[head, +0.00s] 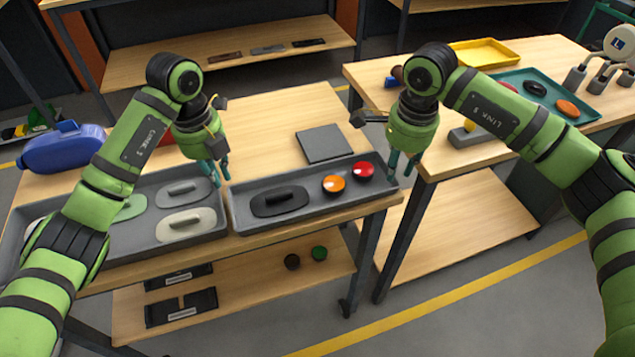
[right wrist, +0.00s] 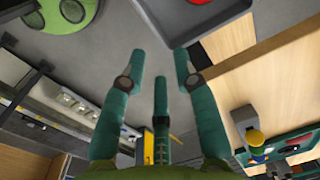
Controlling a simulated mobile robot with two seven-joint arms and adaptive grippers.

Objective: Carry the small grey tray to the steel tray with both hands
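The small grey tray (head: 298,211) lies on the near edge of the wooden table, holding a dark handled lid (head: 279,201), an orange knob (head: 334,184) and a red knob (head: 363,172). A longer grey tray (head: 212,236), perhaps the steel one, lies beside it to the left with several handled lids. My left gripper (head: 219,178) is open at the small tray's left end, near the gap between the trays. My right gripper (head: 403,170) is open at its right end. The right wrist view shows spread fingers (right wrist: 154,75) near the tray corner (right wrist: 178,36). Contact is unclear.
A flat dark grey plate (head: 325,143) lies behind the small tray. A blue case (head: 62,147) is at the left. A second table at the right bears a teal tray (head: 570,112) and a yellow tray (head: 484,52). A narrow gap separates the tables.

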